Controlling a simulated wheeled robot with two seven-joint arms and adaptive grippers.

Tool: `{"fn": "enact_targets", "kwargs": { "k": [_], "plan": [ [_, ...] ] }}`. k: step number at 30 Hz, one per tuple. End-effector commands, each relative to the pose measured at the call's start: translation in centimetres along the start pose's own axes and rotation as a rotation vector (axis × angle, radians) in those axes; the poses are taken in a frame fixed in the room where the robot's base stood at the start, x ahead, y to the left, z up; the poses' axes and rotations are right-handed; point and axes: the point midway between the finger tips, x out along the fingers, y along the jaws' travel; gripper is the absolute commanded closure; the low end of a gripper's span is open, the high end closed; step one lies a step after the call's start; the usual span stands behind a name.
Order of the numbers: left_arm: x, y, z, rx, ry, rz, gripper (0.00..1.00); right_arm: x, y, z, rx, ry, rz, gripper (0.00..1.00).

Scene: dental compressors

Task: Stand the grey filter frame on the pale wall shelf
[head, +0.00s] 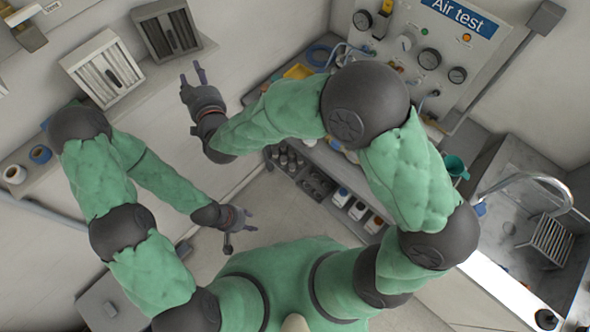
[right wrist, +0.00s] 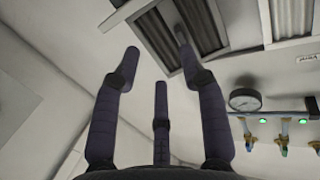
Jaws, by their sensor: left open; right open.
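The grey filter frame (head: 167,30), with dark slats, stands at the upper right end of the pale wall shelf (head: 140,100), leaning near the wall. It appears to be the grey-edged slatted panel (right wrist: 178,30) at the top of the right wrist view, partly behind a finger. My left gripper (head: 240,220) is open and empty, low in the head view, well away from the shelf.
A cream slatted frame (head: 103,68) stands left of the grey one. The Air test panel (head: 430,50) and a crowded bench are right. A gauge (right wrist: 245,99) and valves show in the wrist view.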

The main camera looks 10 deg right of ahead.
Motion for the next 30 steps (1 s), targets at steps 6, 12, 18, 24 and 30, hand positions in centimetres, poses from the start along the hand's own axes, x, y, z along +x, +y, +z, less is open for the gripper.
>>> {"fn": "enact_targets", "kwargs": {
  "k": [6, 12, 18, 24, 30],
  "plan": [
    [0.0, 0.0, 0.0, 0.000, 0.000, 0.000, 0.54, -0.6, 8.0, 15.8, 0.063, -0.381, -0.005, 0.58],
    [0.0, 0.0, 0.0, 0.000, 0.000, 0.000, 0.54, -8.4, 14.0, 30.1, 0.225, -0.796, 0.009, 0.58],
    [0.0, 0.0, 0.0, 0.000, -0.001, 0.000, 0.54, -20.1, 16.3, 39.2, 0.439, -1.173, 0.036, 0.58],
    [0.0, 0.0, 0.0, 0.000, -0.001, 0.000, 0.54, -27.6, 15.9, 42.0, 0.579, -1.378, 0.049, 0.58],
    [0.0, 0.0, 0.0, 0.000, -0.001, 0.000, 0.54, -29.0, 15.7, 42.3, 0.606, -1.417, 0.049, 0.58]
  ]
}}
